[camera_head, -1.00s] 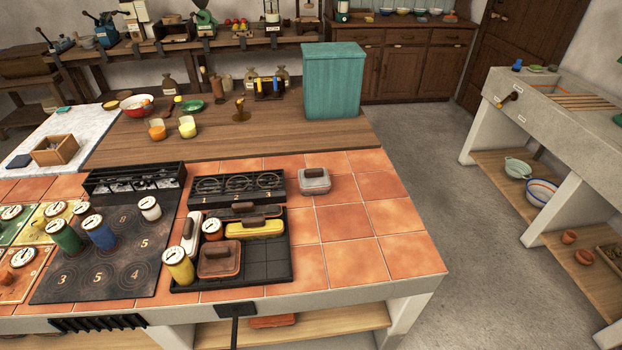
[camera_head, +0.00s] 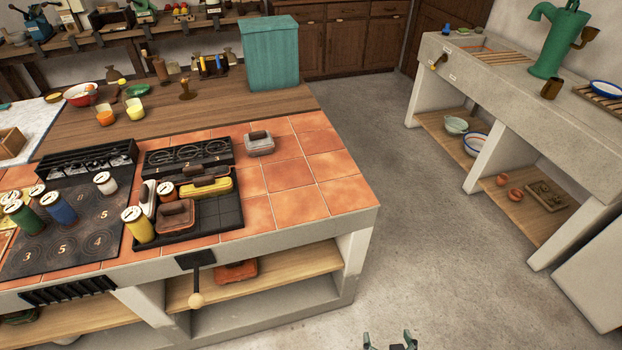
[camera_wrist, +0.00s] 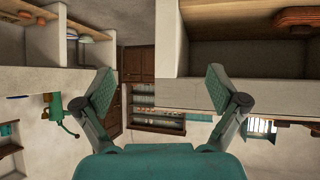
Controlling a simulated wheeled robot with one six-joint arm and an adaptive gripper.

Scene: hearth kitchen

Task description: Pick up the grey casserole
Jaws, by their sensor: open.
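The grey casserole (camera_head: 259,144) is a small rectangular lidded dish with a dark handle on top. It stands on the orange tiles in the head view, just right of the black three-ring rack. My gripper (camera_head: 390,341) shows only as fingertips at the bottom edge of the head view, in front of the island and well apart from the casserole. In the wrist view my gripper (camera_wrist: 165,95) has its two green-padded fingers spread wide with nothing between them. The casserole is not seen in the wrist view.
A black tray (camera_head: 219,217) holds brown, yellow and other dishes near the casserole. The three-ring rack (camera_head: 188,155) stands to its left and a teal box (camera_head: 270,55) behind it. Tiles to its right are bare. Open floor (camera_head: 440,260) separates the island from the stone sink (camera_head: 470,75).

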